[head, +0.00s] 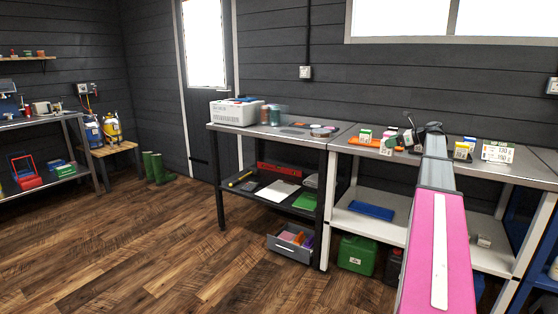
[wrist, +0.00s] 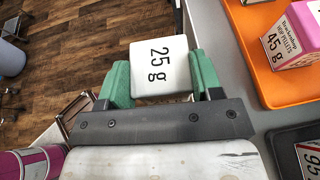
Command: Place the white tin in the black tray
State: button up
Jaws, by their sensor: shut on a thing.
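The white tin (wrist: 150,57), marked "25 g", is held between the green fingers of my gripper (wrist: 158,82) in the wrist view. The fingers are shut on its two sides. The tin is held up by the bench's front edge, with brown showing past it. A black tray (wrist: 282,150) lies on the bench at the lower right of the wrist view, apart from the tin, with a white-labelled thing in it. Only part of that tray shows. In the head view my arm hides much of this area, and I cannot clearly make out the held tin there.
An orange tray (wrist: 248,32) holding a pink and white "45 g" box (wrist: 296,36) lies beyond the black tray. The grey bench top (head: 340,134) carries small labelled goods. A metal table (head: 240,122) with a white box (head: 235,112) stands to the left. The floor in front is open.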

jog(key=s+a+f, duration=0.6)
jog(key=s+a, duration=0.2)
jog(key=a, duration=0.2)
jog(key=s+a+f, duration=0.7)
jog(key=s+a, duration=0.1)
jog(key=a, duration=0.2)
jog(key=s+a+f, duration=0.7)
jog(key=s+a, duration=0.1)
jog(key=a, duration=0.2)
jog(key=shift+s+a, duration=0.15)
jog(key=shift+a, duration=0.25)
